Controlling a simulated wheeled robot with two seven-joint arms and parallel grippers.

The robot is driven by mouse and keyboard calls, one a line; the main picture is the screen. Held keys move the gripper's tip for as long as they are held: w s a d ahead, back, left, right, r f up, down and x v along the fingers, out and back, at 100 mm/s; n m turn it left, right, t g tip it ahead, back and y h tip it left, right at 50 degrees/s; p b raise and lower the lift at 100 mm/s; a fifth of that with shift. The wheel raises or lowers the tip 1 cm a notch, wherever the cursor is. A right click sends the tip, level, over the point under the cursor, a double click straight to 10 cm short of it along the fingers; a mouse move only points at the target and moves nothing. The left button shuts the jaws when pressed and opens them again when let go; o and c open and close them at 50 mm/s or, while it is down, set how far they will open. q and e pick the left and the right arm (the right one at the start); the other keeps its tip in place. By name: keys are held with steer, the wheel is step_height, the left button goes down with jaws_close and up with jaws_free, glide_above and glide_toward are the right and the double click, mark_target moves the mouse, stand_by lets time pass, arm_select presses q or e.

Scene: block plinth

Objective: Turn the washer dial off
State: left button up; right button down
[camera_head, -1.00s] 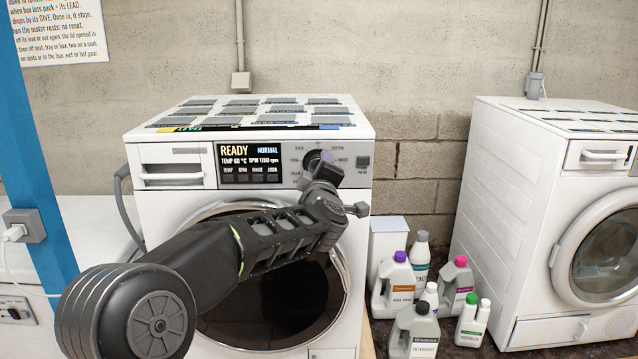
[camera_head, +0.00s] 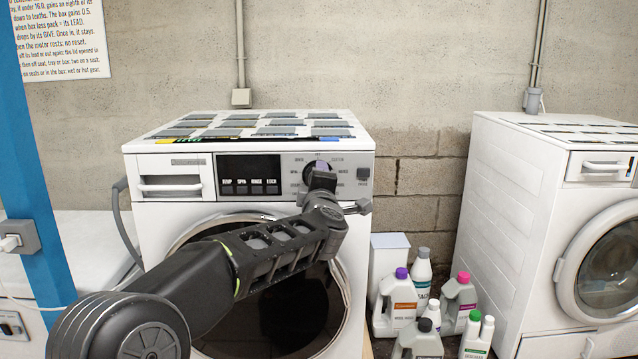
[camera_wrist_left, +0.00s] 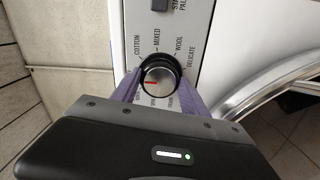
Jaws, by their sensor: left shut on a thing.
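The washer (camera_head: 150,230) is white and stands in the middle of the head view. The fingers also show in the left wrist view (camera_wrist_left: 158,84). The dial is mostly hidden by the gripper in the head view. The washer's display (camera_head: 249,168) is dark. My right gripper is not in view.
A second white washer (camera_head: 490,210) stands at the right. Several detergent bottles (camera_head: 403,295) stand on the floor between the machines. A blue post (camera_head: 30,170) with a socket is at the left. My left arm crosses in front of the round door (camera_head: 325,290).

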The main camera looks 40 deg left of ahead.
arm_select(q)
steer(key=o, duration=1.4)
steer(key=shift+c, duration=0.2)
steer(key=shift+s, duration=0.1)
steer(key=v, duration=0.7)
steer(key=shift+s+d+b, duration=0.25)
steer(key=shift+b, duration=0.15)
